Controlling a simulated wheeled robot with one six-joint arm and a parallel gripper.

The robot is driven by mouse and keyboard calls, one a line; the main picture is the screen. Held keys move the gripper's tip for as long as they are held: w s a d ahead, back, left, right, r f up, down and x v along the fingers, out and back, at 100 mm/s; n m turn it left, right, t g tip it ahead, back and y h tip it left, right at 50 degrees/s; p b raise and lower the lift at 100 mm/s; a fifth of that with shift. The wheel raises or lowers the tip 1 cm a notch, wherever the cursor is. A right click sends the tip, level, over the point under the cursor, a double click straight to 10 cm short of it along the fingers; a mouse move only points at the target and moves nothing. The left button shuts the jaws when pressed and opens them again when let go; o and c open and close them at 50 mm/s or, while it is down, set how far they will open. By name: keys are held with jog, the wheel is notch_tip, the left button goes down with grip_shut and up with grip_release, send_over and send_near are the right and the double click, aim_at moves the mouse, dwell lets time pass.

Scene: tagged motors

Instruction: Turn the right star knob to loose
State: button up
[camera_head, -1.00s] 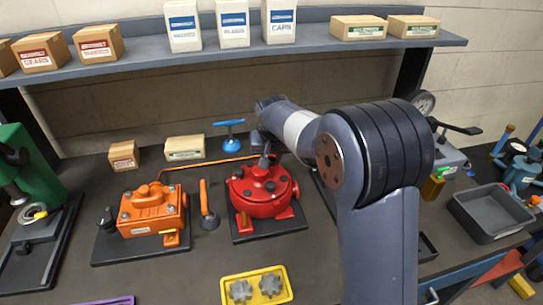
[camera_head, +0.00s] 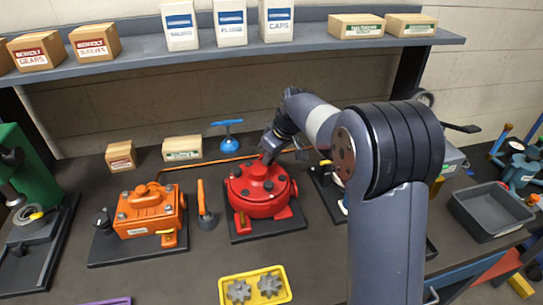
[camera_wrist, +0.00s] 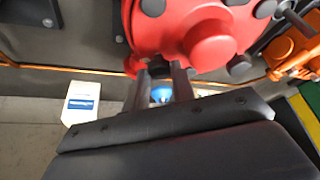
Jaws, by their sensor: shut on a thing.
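The red round motor (camera_head: 262,201) stands on a dark base plate at the middle of the bench, with a raised hub and several dark round studs on top. It fills the top of the wrist view (camera_wrist: 211,45). My gripper (camera_head: 266,158) is at the motor's back rim. In the wrist view its two fingers (camera_wrist: 163,72) are shut on a small dark knob (camera_wrist: 158,68) at the red rim. The fingers hide much of this knob, so I cannot make out its star shape or any loose mark.
An orange motor (camera_head: 148,212) and an orange-handled tool (camera_head: 204,206) stand to the left. A blue valve handle (camera_head: 228,138) is behind. A yellow tray (camera_head: 228,300) with two grey gears lies in front. My arm covers part of the bench at right, before a grey bin (camera_head: 487,218).

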jog(key=shift+f+n+g, duration=0.1)
jog(key=shift+n+g, duration=0.2)
jog(key=shift+n, duration=0.5)
jog(key=o, duration=1)
